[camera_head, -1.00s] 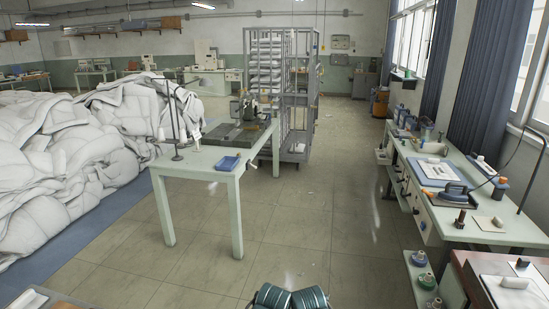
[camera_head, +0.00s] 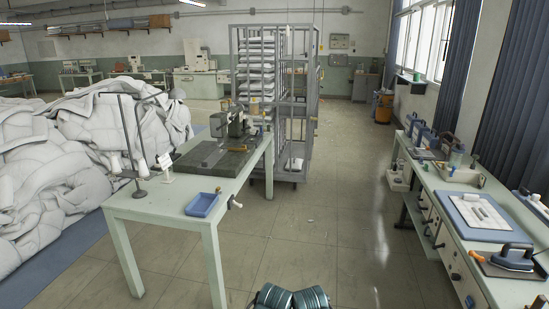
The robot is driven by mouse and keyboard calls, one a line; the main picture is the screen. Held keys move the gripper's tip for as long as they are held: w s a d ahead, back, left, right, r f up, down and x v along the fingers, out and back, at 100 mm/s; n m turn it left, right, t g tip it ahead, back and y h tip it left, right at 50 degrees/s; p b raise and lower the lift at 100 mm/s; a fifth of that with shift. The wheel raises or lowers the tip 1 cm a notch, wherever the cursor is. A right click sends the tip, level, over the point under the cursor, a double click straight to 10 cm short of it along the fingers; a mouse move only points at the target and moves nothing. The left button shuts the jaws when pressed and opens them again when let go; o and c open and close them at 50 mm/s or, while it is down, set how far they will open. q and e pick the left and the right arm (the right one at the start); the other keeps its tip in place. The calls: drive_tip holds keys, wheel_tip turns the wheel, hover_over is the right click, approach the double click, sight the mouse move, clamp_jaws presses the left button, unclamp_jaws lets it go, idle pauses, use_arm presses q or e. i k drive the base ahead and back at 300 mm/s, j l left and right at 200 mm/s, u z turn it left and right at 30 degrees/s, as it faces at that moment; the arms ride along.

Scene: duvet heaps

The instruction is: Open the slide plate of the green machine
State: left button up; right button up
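A grey-green sewing machine (camera_head: 236,122) stands on a pale green table (camera_head: 160,203), at the far half of the top. A dark flat bed plate (camera_head: 214,158) lies in front of it on the table. At this distance I cannot tell the slide plate apart or see whether it is open. Thread spools (camera_head: 142,168) stand on a wire stand at the table's left side. No gripper shows in the head view; only teal rounded parts, likely mine, show at the bottom edge.
A blue tray (camera_head: 202,204) sits at the table's near right corner. Heaped white duvets (camera_head: 100,130) lie on the left. A grey wire rack cart (camera_head: 290,100) stands behind the table. A workbench (camera_head: 470,240) with an iron (camera_head: 514,256) runs along the right.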

sight(210, 160)
drive_tip(key=i+u, duration=0.45)
drive_tip(key=i, duration=0.15)
drive_tip(key=i+l+u, duration=0.15)
drive_tip(key=i+u, duration=0.35)
drive_tip(key=i+j+u, duration=0.1)
drive_tip(key=i+u, duration=0.8)
drive_tip(key=i+z, duration=0.1)
drive_tip(key=i, duration=0.45)
drive_tip(key=i+z, duration=0.15)
drive_tip(key=z, duration=0.25)
drive_tip(key=i+j+z, duration=0.15)
drive_tip(key=z, duration=0.3)
drive_tip(key=i+z, duration=0.2)
drive_tip(key=z, duration=0.2)
drive_tip(key=i+z, duration=0.2)
drive_tip(key=z, duration=0.15)
drive_tip(key=i+j+z, duration=0.15)
drive_tip(key=z, duration=0.25)
